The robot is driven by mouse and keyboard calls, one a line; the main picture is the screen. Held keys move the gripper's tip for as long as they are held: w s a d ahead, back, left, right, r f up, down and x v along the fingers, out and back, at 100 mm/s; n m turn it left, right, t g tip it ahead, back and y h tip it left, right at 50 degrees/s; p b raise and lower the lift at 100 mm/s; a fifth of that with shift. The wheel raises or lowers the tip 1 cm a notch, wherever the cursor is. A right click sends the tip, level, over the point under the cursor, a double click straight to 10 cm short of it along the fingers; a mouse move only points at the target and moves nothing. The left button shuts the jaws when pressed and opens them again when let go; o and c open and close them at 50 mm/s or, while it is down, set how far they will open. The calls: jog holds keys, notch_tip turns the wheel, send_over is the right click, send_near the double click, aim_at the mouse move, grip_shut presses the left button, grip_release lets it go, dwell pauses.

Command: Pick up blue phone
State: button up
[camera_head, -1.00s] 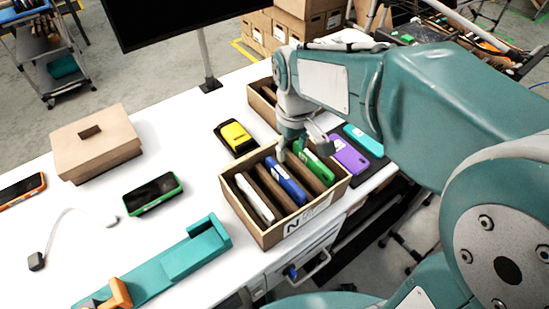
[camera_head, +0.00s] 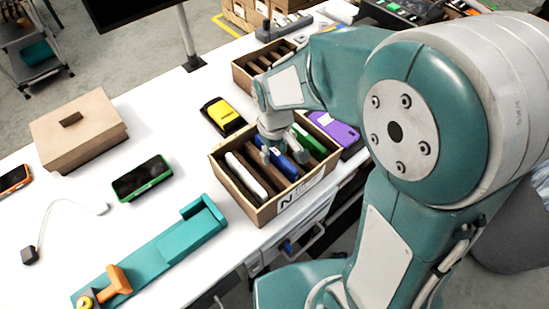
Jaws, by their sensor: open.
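The blue phone (camera_head: 287,167) stands tilted in a slot of a divided cardboard carton (camera_head: 256,213) on the white table. Its upper end is partly hidden by my gripper (camera_head: 269,152). A white phone (camera_head: 246,176) stands in the slot to its left, and a green phone (camera_head: 308,140) stands to its right. My gripper points down right over the upper end of the blue phone, with its fingers open. I cannot tell whether a finger touches the phone.
A second divided carton (camera_head: 243,81) stands behind. A yellow-black device (camera_head: 222,115), a purple phone (camera_head: 335,129), a lidded box (camera_head: 80,134), a green-framed phone (camera_head: 142,178) and a teal stand (camera_head: 160,248) surround the carton. The white table between them is clear.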

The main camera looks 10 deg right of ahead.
jog(key=shift+d+f, duration=0.1)
jog(key=shift+d, duration=0.05)
jog(key=shift+c, duration=0.3)
grip_shut()
